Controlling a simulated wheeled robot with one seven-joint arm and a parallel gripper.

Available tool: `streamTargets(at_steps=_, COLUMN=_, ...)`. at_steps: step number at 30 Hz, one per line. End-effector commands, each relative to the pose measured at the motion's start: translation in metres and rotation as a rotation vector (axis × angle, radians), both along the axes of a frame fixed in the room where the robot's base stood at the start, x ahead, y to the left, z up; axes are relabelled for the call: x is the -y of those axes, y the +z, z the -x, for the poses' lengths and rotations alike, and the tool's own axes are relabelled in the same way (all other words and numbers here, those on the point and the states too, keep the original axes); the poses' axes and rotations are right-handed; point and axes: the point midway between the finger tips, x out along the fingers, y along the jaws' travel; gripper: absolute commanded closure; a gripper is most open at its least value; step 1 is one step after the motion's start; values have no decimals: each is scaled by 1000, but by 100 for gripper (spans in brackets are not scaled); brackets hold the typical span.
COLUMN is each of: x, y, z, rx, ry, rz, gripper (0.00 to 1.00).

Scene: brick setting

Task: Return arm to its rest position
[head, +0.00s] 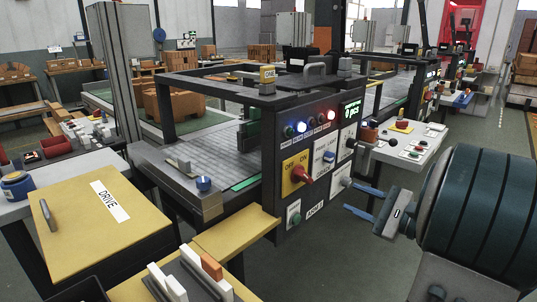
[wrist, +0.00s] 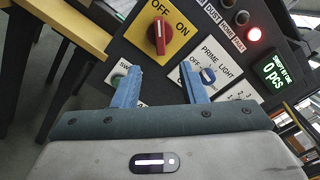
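My gripper (head: 346,194) is at the right in the head view, in front of the dark control panel (head: 272,150) and apart from it. Its two blue fingers are spread with nothing between them. The wrist view also shows my gripper (wrist: 160,68) open, facing the panel. Above the fingertips in that view is a red rotary switch (wrist: 159,36) on a yellow OFF/ON plate (wrist: 178,50). A blue knob (wrist: 208,75) under PRIME LIGHT lies just beyond the right finger. The left finger partly covers a small white plate with a green button (wrist: 118,80).
The panel's green display (head: 351,110) reads 0 pcs, and a red lamp (wrist: 253,35) glows. A yellow DRIVE cover (head: 75,235) is at the left. A yellow ledge (head: 235,232) juts below the panel. Grey floor (head: 340,265) is open below my gripper.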

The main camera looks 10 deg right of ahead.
Motion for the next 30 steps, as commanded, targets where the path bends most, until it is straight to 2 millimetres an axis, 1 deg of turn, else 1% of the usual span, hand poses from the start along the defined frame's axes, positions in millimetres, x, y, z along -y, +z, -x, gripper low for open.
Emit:
streamTargets(at_steps=2, x=-9, y=4, z=0, rx=-13, ry=24, rz=14, gripper=62)
streamTargets(at_steps=4, x=-30, y=10, z=0, rx=-44, ry=78, rz=51, gripper=62)
streamTargets(at_steps=5, x=-42, y=13, z=1, rx=-64, ry=112, rz=76, gripper=62)
streamTargets(at_steps=6, x=-61, y=17, z=4, rx=-94, ry=166, rz=117, gripper=62)
streamTargets(at_steps=8, x=-93, y=23, z=12, rx=-146, ry=260, rz=200, gripper=62)
streamTargets(at_steps=9, x=-114, y=26, z=20, rx=-182, ry=329, rz=266, gripper=62)
streamTargets(at_steps=11, x=-143, y=29, z=35, rx=-231, ry=431, rz=376, gripper=62)
streamTargets(at_steps=12, x=-159, y=30, z=46, rx=-257, ry=495, rz=455, gripper=62)
streamTargets(at_steps=15, x=-188, y=34, z=75, rx=-305, ry=646, rz=665, gripper=62)
streamTargets(at_steps=17, x=-199, y=38, z=92, rx=-319, ry=729, rz=798, gripper=62)
streamTargets(at_steps=18, x=-204, y=42, z=103, rx=-322, ry=781, rz=892, gripper=62)
streamTargets(at_steps=22, x=-209, y=57, z=131, rx=-293, ry=928, rz=1210, gripper=62)
streamTargets(at_steps=25, x=-205, y=73, z=144, rx=-236, ry=1010, rz=1446, gripper=62)
streamTargets(at_steps=27, x=-202, y=84, z=148, rx=-188, ry=1050, rz=1588, gripper=62)
streamTargets(at_steps=30, x=-198, y=96, z=149, rx=-124, ry=1083, rz=1745, gripper=62)
